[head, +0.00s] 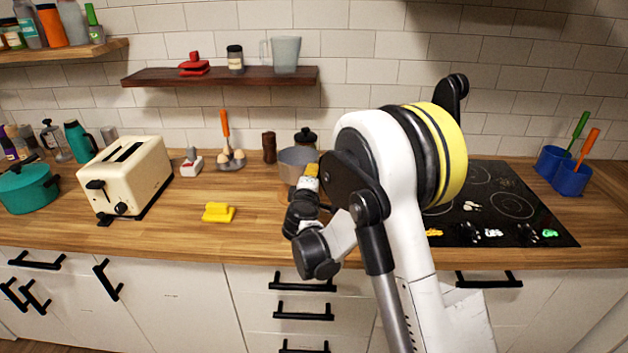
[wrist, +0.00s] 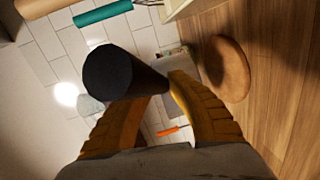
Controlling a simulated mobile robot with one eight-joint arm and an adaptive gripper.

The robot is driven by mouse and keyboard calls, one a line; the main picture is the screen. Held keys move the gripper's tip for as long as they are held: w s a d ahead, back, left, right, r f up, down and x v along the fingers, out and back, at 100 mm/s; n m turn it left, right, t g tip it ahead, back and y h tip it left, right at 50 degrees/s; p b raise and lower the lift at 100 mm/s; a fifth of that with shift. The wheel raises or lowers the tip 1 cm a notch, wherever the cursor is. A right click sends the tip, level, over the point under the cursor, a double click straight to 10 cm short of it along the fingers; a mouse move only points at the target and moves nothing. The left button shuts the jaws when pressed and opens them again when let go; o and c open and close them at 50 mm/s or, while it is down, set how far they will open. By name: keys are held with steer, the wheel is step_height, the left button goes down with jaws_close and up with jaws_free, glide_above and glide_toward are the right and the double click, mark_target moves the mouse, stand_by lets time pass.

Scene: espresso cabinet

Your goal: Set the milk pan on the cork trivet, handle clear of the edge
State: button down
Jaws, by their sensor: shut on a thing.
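The grey milk pan (head: 296,157) is in front of my arm in the head view, near the back of the counter. My gripper (head: 311,171) is at its near side, shut on its dark handle. In the wrist view the dark round handle (wrist: 122,75) sits between the yellow fingers of my gripper (wrist: 150,98). The round brown cork trivet (wrist: 228,70) lies on the wooden counter, to the right of the fingers in the wrist view and apart from them. My arm hides much of the trivet area in the head view. I cannot tell the pan's exact height.
A black cooktop (head: 490,205) lies to the right, partly behind my arm. A yellow block (head: 218,212) and a cream toaster (head: 128,175) stand left. Front-left counter is mostly clear.

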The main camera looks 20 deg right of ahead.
steer(key=shift+f+b, duration=1.7)
steer(key=shift+f, duration=1.15)
steer(key=shift+f+b, duration=0.3)
steer(key=shift+f, duration=0.05)
steer(key=c, duration=1.3)
jaws_free()
steer(key=shift+s+r, duration=0.1)
steer(key=shift+o, duration=0.2)
steer(key=shift+s, duration=0.1)
